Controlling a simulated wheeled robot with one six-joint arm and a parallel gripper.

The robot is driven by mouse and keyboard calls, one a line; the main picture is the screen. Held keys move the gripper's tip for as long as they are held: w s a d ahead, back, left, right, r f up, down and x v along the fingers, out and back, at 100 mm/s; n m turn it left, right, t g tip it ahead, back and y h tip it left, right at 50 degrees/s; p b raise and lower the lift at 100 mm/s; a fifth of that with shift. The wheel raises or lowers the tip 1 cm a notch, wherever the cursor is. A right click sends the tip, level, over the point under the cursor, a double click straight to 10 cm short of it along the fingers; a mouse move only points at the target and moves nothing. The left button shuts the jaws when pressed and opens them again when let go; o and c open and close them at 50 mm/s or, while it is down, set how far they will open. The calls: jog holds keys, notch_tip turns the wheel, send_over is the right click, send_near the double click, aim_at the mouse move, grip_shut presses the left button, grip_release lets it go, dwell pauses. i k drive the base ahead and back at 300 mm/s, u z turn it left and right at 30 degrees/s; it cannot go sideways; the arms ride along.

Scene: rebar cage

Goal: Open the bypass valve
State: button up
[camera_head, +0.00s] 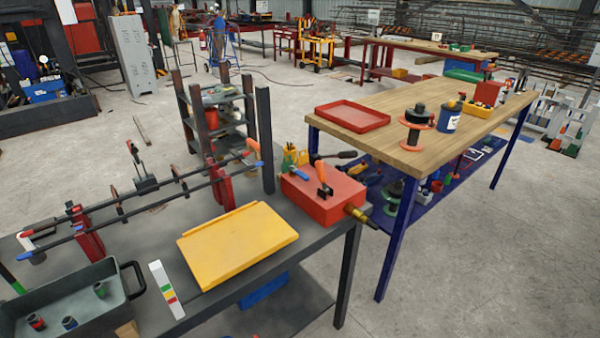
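A red box (315,203) sits at the right end of the dark grey table. An orange lever (322,173) with a dark base stands nearly upright on its top. A blue-handled part (294,170) lies at the box's left back edge. A yellow and dark fitting (359,214) sticks out from the box's right side. No part is clearly labelled as the bypass valve, so I cannot tell which of these it is, or whether it is open or shut. My gripper is not in view.
A yellow tray (238,244) lies left of the red box. Two bars (150,187) with clamps run along the table's back. A grey bin (71,300) with small cylinders sits front left. A wooden bench (400,100) stands right. Concrete floor (470,270) is clear front right.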

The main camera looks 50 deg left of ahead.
aim_at(299, 172)
jog(key=k, duration=0.5)
jog(key=u, duration=1.1)
jog(key=i, duration=1.2)
jog(key=z, duration=0.35)
